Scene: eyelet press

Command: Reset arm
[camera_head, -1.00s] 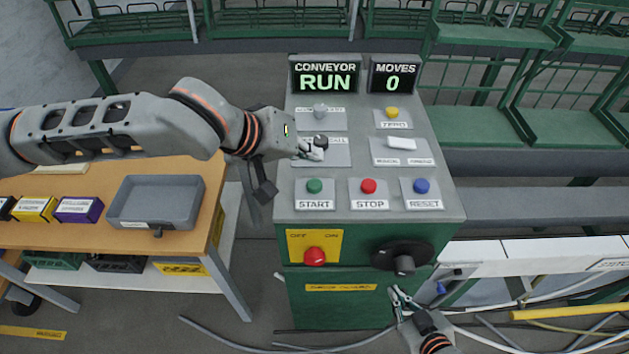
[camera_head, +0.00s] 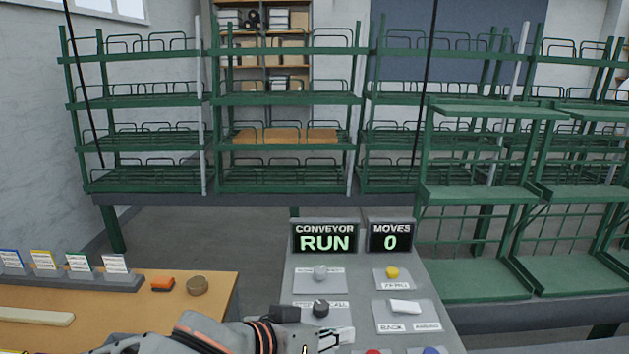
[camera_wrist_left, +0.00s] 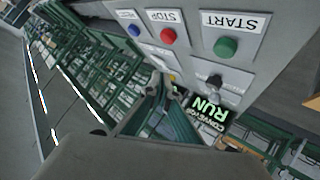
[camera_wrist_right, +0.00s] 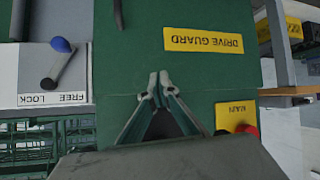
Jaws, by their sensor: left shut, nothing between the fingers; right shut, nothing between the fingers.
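My left gripper (camera_head: 343,338) is low in the head view, over the control panel (camera_head: 361,290) and just below the black call knob (camera_head: 320,308). It also shows in the left wrist view (camera_wrist_left: 165,85), shut and empty, with the START button (camera_wrist_left: 226,47), STOP button (camera_wrist_left: 168,36) and RESET button (camera_wrist_left: 134,30) above it. I cannot tell whether it touches the panel. My right gripper (camera_wrist_right: 160,85) is shut and empty in front of the green drive guard (camera_wrist_right: 200,75). It is outside the head view.
The display (camera_head: 325,238) reads CONVEYOR RUN and MOVES 0. A wooden table (camera_head: 215,297) stands on the left and green racks (camera_head: 285,100) stand behind. In the right wrist view, a FREE/LOCK lever (camera_wrist_right: 62,62) with a blue end is at left and a red knob (camera_wrist_right: 248,130) at right.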

